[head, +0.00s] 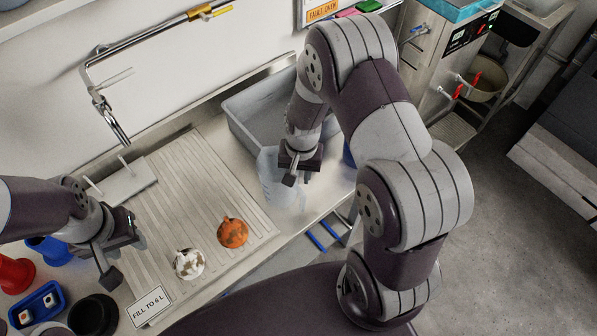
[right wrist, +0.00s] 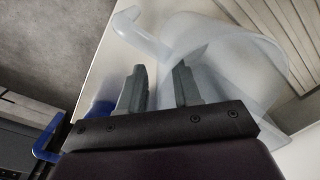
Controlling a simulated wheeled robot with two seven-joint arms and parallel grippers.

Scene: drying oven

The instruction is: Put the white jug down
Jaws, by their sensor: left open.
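The white jug (head: 276,182) is pale and see-through. In the head view it appears upright on the steel counter, in front of the grey basin. In the right wrist view the jug (right wrist: 225,60) fills the upper right, with a curved part, perhaps its handle or spout, beyond the fingers. My right gripper (head: 299,178) is at the jug's right side. My left gripper (head: 126,262) is open and empty over the left of the counter.
The grey basin (head: 245,112) sits behind the jug. A ribbed drainboard (head: 190,185) holds an orange (head: 232,232) and a white-brown (head: 188,263) round item. A "FILL TO 6 L" sign (head: 149,306) is at the front. A tap (head: 112,120) overhangs the back. The counter's front edge is close to the jug.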

